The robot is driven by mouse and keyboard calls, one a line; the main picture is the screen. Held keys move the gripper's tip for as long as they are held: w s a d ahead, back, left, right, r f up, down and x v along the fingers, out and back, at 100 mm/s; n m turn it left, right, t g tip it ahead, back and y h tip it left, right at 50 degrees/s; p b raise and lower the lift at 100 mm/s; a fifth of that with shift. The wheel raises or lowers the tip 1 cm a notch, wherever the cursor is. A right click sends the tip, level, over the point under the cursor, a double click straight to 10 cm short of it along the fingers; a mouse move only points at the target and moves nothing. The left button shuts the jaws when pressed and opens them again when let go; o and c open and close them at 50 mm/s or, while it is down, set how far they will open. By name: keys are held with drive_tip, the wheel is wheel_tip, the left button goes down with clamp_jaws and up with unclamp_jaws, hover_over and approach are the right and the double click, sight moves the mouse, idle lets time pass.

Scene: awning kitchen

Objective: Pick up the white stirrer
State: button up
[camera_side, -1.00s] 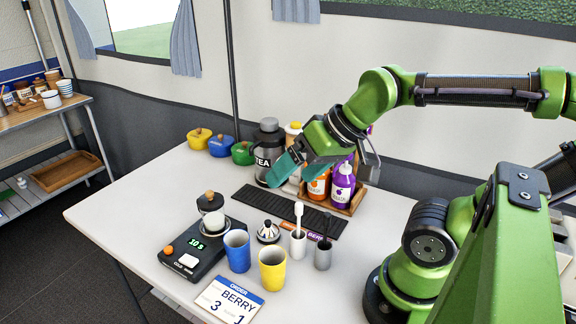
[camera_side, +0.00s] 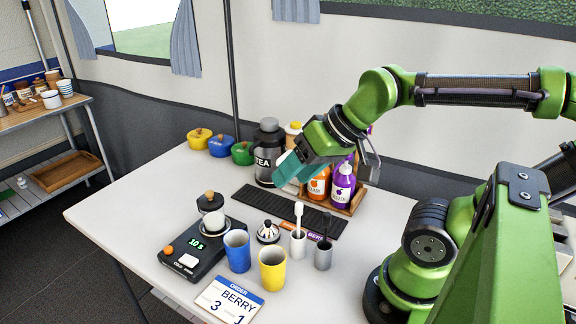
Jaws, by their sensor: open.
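The white stirrer (camera_side: 299,212) stands upright in a small white holder cup (camera_side: 298,244) on the table, its paddle end up. A dark stirrer (camera_side: 325,240) stands in the grey holder cup (camera_side: 323,258) just to its right. My gripper (camera_side: 284,178) with teal fingers is open and empty. In the picture it is above and a little left of the white stirrer, in front of the syrup bottles and clear of the stirrer. The lower part of the white stirrer is hidden inside its cup.
A blue cup (camera_side: 237,251) and a yellow cup (camera_side: 272,269) stand left of the holders. A black scale (camera_side: 188,262), a TEA flask (camera_side: 267,155), an orange bottle (camera_side: 319,184) and a purple bottle (camera_side: 342,186) are nearby.

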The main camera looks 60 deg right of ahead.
drive_tip(key=shift+c, duration=0.5)
drive_tip(key=shift+f, duration=0.1)
drive_tip(key=r+m+g+h, duration=0.1)
drive_tip(key=m+g+h, duration=0.1)
drive_tip(key=m+g, duration=0.4)
hover_over(299, 216)
drive_tip(key=n+g, duration=0.1)
drive_tip(key=f, duration=1.6)
drive_tip(key=shift+w+d+f, duration=0.2)
drive_tip(key=shift+w+d, duration=0.05)
drive_tip(key=shift+d, duration=0.15)
drive_tip(key=shift+c, duration=0.4)
clamp_jaws()
